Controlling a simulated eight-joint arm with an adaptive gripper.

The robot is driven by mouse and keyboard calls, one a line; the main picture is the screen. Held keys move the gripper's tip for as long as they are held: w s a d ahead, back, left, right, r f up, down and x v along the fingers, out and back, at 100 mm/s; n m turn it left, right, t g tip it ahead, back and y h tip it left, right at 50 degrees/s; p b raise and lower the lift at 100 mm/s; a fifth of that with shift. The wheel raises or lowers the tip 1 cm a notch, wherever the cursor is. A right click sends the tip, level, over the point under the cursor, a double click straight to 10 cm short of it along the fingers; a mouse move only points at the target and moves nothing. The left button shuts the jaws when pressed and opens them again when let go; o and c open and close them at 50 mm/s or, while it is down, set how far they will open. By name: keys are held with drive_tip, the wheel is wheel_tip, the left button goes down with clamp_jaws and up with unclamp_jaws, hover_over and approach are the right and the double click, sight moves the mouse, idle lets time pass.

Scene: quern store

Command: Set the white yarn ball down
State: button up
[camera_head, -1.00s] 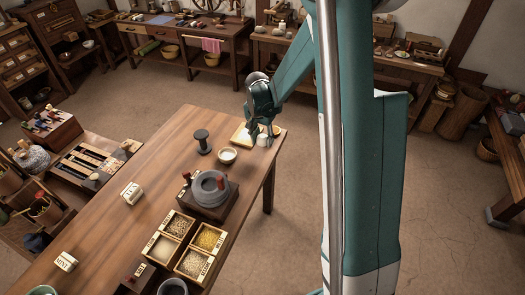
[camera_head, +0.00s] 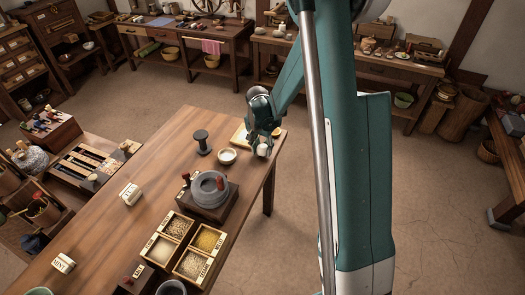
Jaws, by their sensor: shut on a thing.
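The white yarn ball (camera_head: 263,150) is small in view, at the far right corner of the wooden table (camera_head: 150,160). My gripper (camera_head: 262,143) comes down on it from above and is shut on it. The fingers hide the ball's upper part. The ball is over or close to the tabletop near its right edge; I cannot tell whether it touches the wood.
A stone quern (camera_head: 209,188) and several grain boxes (camera_head: 193,264) stand nearer. The table's left half is mostly clear. My arm hides part of the room at right.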

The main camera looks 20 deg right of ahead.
sight(261, 149)
drive_tip(key=shift+f, duration=0.35)
drive_tip(key=o, duration=0.9)
drive_tip(key=shift+r, duration=0.15)
wheel_tip(261, 149, up, 12)
drive_tip(key=a+p, duration=0.1)
drive_tip(key=p, duration=0.1)
drive_tip(key=shift+s, duration=0.45)
drive_tip(key=shift+a+r, duration=0.1)
idle(0.3)
